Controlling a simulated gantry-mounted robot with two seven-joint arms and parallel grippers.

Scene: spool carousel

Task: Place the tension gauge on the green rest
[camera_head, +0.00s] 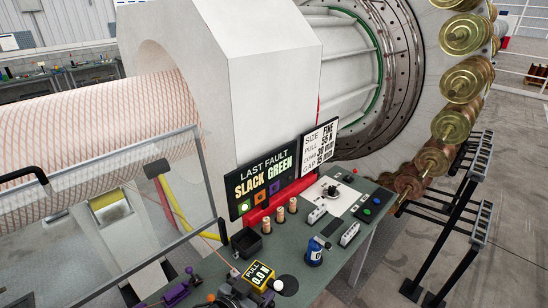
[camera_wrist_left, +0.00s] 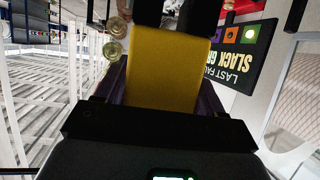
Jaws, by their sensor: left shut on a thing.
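The tension gauge (camera_head: 260,275) is a yellow block with a black face reading "PULL 0.0 N", low in the head view above the near part of the bench. My left gripper (camera_head: 243,287), dark and partly cut off by the bottom edge, is shut on it. In the left wrist view the gauge's plain yellow back (camera_wrist_left: 158,65) fills the middle, in front of the gripper (camera_wrist_left: 158,105), with purple parts on both sides. I cannot make out a green rest on the bench.
A sign (camera_head: 263,181) reading "LAST FAULT SLACK GREEN" stands behind. A glazed guard (camera_head: 105,215) is at left.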

